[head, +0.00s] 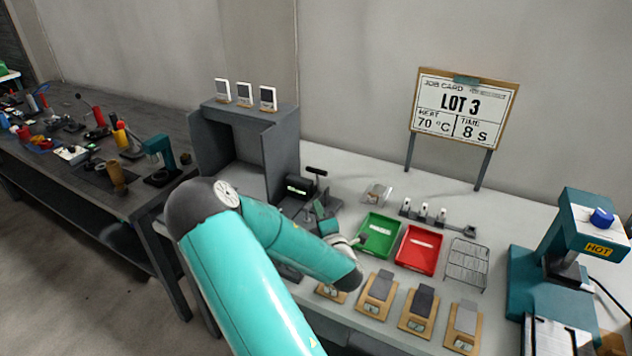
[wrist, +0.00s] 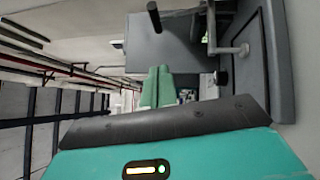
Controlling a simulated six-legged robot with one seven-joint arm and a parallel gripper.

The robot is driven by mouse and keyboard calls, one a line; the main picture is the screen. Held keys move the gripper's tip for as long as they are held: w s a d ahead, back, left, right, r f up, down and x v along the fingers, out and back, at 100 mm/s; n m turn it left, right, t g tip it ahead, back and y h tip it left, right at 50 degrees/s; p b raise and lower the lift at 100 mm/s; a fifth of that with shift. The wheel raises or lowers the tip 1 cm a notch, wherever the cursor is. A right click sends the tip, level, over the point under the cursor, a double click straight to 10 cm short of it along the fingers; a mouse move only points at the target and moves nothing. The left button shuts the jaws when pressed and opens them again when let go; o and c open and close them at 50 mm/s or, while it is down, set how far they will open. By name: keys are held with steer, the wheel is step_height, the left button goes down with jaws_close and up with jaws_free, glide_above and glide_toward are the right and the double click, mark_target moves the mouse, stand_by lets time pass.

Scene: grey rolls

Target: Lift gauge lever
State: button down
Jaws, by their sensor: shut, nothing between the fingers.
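The gauge (head: 298,187) is a dark block with a small lit green display, standing on the bench in front of the grey booth. A black T-shaped lever handle (head: 316,172) stands up at its right side. My gripper (head: 321,212) is just in front of the gauge, partly hidden by my teal arm. In the wrist view my green fingers (wrist: 157,88) are together with nothing between them. Beyond them is a grey block (wrist: 165,45), with a black handle end (wrist: 153,15) above. The fingers look apart from the handle; the exact gap is unclear.
A green tray (head: 378,236) and a red tray (head: 418,250) lie right of my gripper, with a wire rack (head: 467,264) beyond. Several wooden-based samples (head: 418,309) line the front. A teal press (head: 578,240) marked HOT stands at right. The grey booth (head: 284,150) rises behind.

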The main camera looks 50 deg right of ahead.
mark_target(320, 172)
steer(key=x, duration=0.3)
steer(key=s+d+x, duration=0.1)
steer(key=x, duration=0.3)
steer(key=d+x, duration=0.1)
steer(key=x, duration=0.3)
steer(key=shift+s+d+r, duration=0.1)
steer(key=shift+d+r, duration=0.05)
steer(key=shift+d, duration=0.05)
steer(key=shift+d+r, duration=0.1)
steer(key=shift+d, duration=0.05)
steer(key=shift+w+d+r+m+g, duration=0.25)
steer(key=shift+d+r+m+g, duration=0.55)
steer(key=shift+d+m, duration=0.2)
steer(key=w+d+f+m+g+y, duration=0.1)
steer(key=w+d+m+g+y, duration=0.2)
steer(key=d, duration=0.9)
steer(key=shift+w+f+m+g+y, duration=0.25)
steer(key=shift+f+m+g+y, duration=0.1)
steer(key=shift+m+g+y, duration=0.55)
